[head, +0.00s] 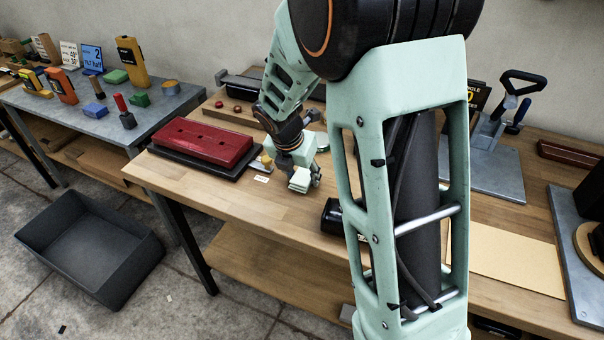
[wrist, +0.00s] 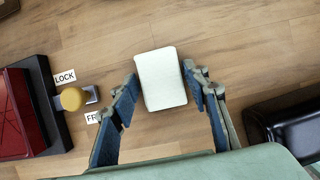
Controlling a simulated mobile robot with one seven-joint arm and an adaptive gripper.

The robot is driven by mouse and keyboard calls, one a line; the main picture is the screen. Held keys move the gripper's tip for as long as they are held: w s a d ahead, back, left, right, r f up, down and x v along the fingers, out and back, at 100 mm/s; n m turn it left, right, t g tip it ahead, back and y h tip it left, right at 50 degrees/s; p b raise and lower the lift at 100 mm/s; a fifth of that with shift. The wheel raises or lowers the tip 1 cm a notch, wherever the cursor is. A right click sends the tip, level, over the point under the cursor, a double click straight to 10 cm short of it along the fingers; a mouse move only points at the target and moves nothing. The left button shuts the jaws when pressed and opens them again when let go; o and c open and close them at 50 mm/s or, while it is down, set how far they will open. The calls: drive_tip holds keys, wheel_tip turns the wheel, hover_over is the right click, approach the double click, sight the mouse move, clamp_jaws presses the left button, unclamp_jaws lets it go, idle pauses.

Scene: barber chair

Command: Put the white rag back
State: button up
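The white rag (wrist: 162,78) shows in the wrist view as a small pale folded rectangle on the wooden bench top. My gripper (wrist: 160,74) is open, with one blue-padded finger on each side of the rag. A narrow strip of wood shows between the left finger and the rag; the right fingertip is very close to its right edge, and I cannot tell if it touches. In the head view my gripper (head: 303,177) points down low over the bench, and I cannot clearly tell the rag from the pale gripper parts there.
Left of my gripper is a red block on a black base (head: 201,142), with a yellow knob (wrist: 72,99) beside it and small labels. A grey bin (head: 90,250) stands on the floor. Bare bench lies in front.

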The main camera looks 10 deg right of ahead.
drive_tip(key=shift+o, duration=0.8)
drive_tip(key=shift+r, duration=0.1)
drive_tip(key=shift+r, duration=0.2)
drive_tip(key=p+v, duration=0.2)
drive_tip(key=v, duration=0.9)
drive_tip(key=shift+r, duration=0.35)
drive_tip(key=shift+a, duration=0.1)
